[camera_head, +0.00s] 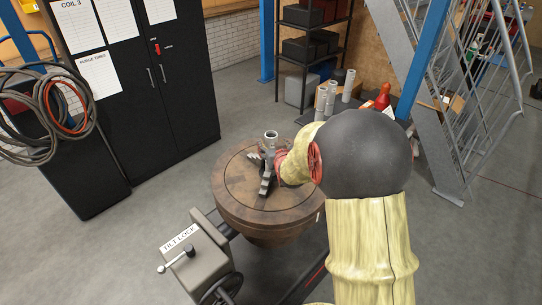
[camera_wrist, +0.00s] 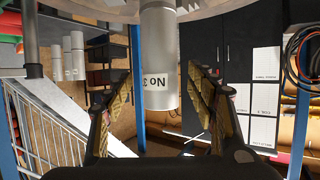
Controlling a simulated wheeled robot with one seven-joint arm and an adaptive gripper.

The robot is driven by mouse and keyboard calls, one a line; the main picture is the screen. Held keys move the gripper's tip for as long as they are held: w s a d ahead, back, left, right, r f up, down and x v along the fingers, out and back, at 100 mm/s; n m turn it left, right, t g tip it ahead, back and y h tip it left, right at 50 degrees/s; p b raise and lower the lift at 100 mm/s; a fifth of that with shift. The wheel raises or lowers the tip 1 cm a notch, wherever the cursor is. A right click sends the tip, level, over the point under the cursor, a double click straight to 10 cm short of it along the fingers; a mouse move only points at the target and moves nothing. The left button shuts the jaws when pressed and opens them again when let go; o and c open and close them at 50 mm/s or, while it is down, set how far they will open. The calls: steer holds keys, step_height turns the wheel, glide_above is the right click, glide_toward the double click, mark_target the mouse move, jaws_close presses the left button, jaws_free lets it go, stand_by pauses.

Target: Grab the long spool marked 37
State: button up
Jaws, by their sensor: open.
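A grey cylindrical spool (camera_head: 271,136) stands upright on the round wooden tabletop in the head view, its lower part hidden by my gripper. In the wrist view, which is upside down, the spool (camera_wrist: 159,40) carries a white label reading "No 3"; any further digit is out of sight. My gripper (camera_head: 261,170) is at the spool, low over the tabletop. Its jaws are open in the wrist view (camera_wrist: 162,78), one finger on each side of the spool in the picture. The spool is nearer the right finger there, and I see no clear contact.
The round wooden table (camera_head: 232,192) has a tilt-lock box (camera_head: 200,262) at its front left. Several other grey spools (camera_head: 331,97) stand behind, near a red bottle (camera_head: 383,97). A black cabinet (camera_head: 185,75) is at left, metal stairs (camera_head: 450,140) at right.

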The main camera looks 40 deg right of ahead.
steer(key=shift+x, duration=1.45)
steer(key=shift+c, duration=1.2)
jaws_close()
steer(key=shift+r, duration=0.1)
